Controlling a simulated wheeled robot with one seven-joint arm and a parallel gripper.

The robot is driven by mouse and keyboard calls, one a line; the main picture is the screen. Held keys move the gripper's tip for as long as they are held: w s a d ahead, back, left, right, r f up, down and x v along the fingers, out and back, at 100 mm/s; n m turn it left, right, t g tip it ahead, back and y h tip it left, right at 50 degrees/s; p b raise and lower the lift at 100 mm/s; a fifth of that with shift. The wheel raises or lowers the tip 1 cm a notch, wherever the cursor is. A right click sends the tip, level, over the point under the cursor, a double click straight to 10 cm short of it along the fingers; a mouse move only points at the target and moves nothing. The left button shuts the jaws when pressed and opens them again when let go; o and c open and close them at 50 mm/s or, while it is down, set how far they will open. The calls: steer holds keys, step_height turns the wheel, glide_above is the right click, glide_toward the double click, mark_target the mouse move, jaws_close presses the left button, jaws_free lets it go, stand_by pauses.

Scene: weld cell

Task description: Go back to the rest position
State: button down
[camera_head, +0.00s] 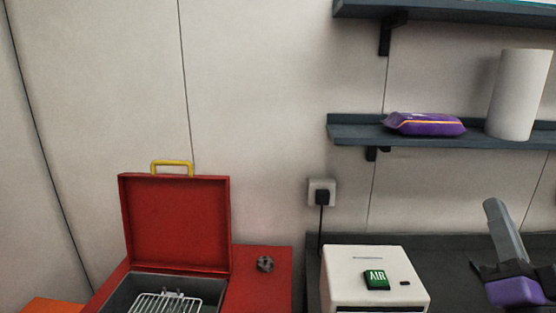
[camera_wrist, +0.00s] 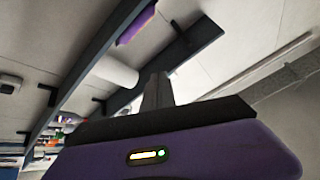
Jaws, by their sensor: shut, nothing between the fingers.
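My gripper (camera_head: 491,205) shows at the lower right of the head view, a purple body with grey fingers pointing up and slightly left. It is over the dark worktop, right of the white box. In the wrist view my gripper (camera_wrist: 156,80) has its fingers together with nothing between them. The lower part of the arm is out of the head view.
Dark shelves (camera_head: 350,131) hold a purple packet (camera_head: 428,124) and a white roll (camera_head: 517,95). A white box with a green AIR label (camera_head: 376,280) stands on the dark worktop (camera_head: 455,255). A red case (camera_head: 178,222) stands open at left, near a small dark round part (camera_head: 265,264).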

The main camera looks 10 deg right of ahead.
steer(key=s+a+f+n+g+y, duration=0.2)
steer(key=s+a+f, duration=0.4)
steer(key=s+f, duration=0.4)
steer(key=s+a+f+n+g+y, duration=0.3)
steer(key=s+a+f, duration=0.3)
steer(key=s+f, duration=0.4)
steer(key=s+a+f+n+g+y, duration=0.2)
steer(key=s+a+f, duration=0.4)
steer(key=s+f, duration=0.3)
steer(key=n+g, duration=0.1)
steer(key=n, duration=0.1)
steer(key=shift+s+f+n, duration=0.4)
